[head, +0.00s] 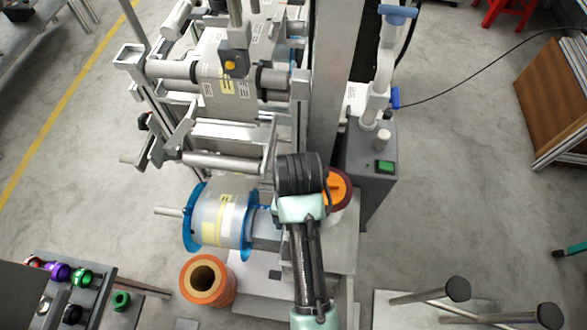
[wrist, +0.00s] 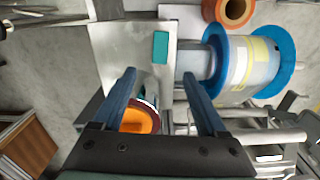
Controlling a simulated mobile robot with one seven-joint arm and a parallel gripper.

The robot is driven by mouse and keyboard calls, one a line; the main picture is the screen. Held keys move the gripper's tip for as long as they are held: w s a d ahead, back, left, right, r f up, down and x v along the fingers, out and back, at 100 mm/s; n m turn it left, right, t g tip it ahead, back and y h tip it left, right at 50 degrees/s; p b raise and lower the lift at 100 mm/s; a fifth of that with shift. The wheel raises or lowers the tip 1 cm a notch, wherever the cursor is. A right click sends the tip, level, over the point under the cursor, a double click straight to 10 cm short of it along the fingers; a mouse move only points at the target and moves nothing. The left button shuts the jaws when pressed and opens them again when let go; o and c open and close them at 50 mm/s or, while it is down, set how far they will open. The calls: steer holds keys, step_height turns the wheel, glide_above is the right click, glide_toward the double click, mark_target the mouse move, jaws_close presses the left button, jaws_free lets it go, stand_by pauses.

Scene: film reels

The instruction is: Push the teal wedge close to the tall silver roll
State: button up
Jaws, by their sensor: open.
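The teal wedge (wrist: 160,46) shows in the wrist view as a small flat block lying on a bare grey metal plate (wrist: 112,42). My gripper (wrist: 157,73) is open and empty, and the wedge appears just beyond its two fingertips. The height of the fingers above the plate is hard to judge. A silver roll (wrist: 237,66) between blue flanges lies to the right of the wedge, clearly apart from it. The same silver roll (head: 222,218) is left of my arm in the head view. I cannot tell whether it is the tall one. The wedge is hidden in the head view.
An orange-centred roll (wrist: 139,120) shows between my fingers, nearer the palm; it is beside my wrist in the head view (head: 338,188). An orange hollow roll (head: 207,280) stands front left. Machine rollers (head: 230,160) and a grey control box (head: 372,165) are behind.

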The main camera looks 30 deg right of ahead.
step_height(320, 180, down, 13)
steer(key=b, duration=0.3)
stand_by(0.4)
jaws_close()
stand_by(0.3)
